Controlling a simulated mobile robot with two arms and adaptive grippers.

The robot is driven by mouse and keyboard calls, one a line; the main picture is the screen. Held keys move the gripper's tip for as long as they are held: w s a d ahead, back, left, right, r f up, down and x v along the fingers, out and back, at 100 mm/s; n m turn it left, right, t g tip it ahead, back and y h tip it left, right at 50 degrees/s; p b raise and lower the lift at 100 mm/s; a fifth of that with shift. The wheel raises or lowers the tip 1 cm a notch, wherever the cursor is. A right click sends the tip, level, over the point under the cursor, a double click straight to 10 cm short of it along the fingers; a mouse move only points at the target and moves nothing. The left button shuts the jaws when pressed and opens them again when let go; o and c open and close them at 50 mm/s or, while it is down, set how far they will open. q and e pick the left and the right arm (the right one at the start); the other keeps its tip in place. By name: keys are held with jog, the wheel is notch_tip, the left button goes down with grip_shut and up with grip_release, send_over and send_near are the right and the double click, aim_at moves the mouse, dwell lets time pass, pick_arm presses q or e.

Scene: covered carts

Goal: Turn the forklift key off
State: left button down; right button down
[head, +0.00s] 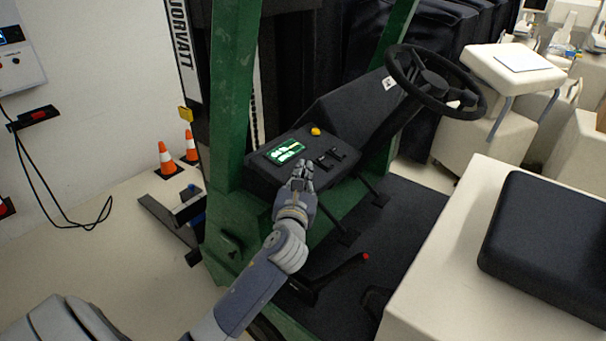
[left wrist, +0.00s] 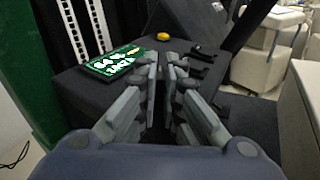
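The forklift's black dashboard (head: 262,176) carries a lit green display (head: 285,151), a yellow button (head: 315,131) and small black controls (head: 329,158). I cannot make out the key itself in either view. My left gripper (head: 301,167) is over the near edge of the dashboard, just below the display and left of the black controls. In the left wrist view its two fingers (left wrist: 162,66) stand nearly parallel with a narrow dark gap, and nothing is clearly seen between them. The display (left wrist: 115,61) is left of the fingers, the black controls (left wrist: 203,58) right. My right gripper is not in view.
The steering wheel (head: 435,80) rises behind the dashboard on the right. A green post (head: 232,90) stands close left of my left gripper. A red-tipped lever (head: 345,270) is below. The black seat (head: 548,245) is at the right. Orange cones (head: 167,158) stand by the wall.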

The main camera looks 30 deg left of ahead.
pick_arm(q)
jog(key=shift+f+n+y, duration=0.1)
jog(key=shift+n+y, duration=0.2)
jog(key=shift+y, duration=0.2)
jog(key=shift+w+d+f+n+g+y+b, duration=0.1)
jog(key=shift+n+g+y+b, duration=0.3)
jog(key=shift+n+y, duration=0.15)
jog(key=shift+w+d+n+g+y+b, duration=0.1)
jog(key=shift+n+g+y+b, duration=0.35)
jog(key=shift+y, duration=0.1)
jog(key=n+g+y, duration=0.1)
jog(key=n+g+y+b, duration=0.1)
jog(key=n+y, duration=0.1)
jog(key=shift+w+d+g, duration=0.1)
jog(key=shift+d+g, duration=0.05)
jog(key=shift+g, duration=0.1)
jog(key=n+g+y+b, duration=0.1)
jog(key=n+g, duration=0.1)
jog(key=n+g+y+b, duration=0.1)
jog(key=n+g+y, duration=0.1)
jog(key=n+g+y+b, duration=0.1)
jog(key=g+b, duration=0.1)
jog(key=g, duration=0.1)
jog(key=shift+w+d+n+y, duration=0.1)
jog(key=shift+w+n+y, duration=0.2)
jog(key=shift+n, duration=0.1)
jog(key=shift+n+g+y+b, duration=0.3)
jog(key=shift+n+g+b, duration=0.6)
jog(key=shift+n+g, duration=0.65)
jog(key=shift+g, duration=0.25)
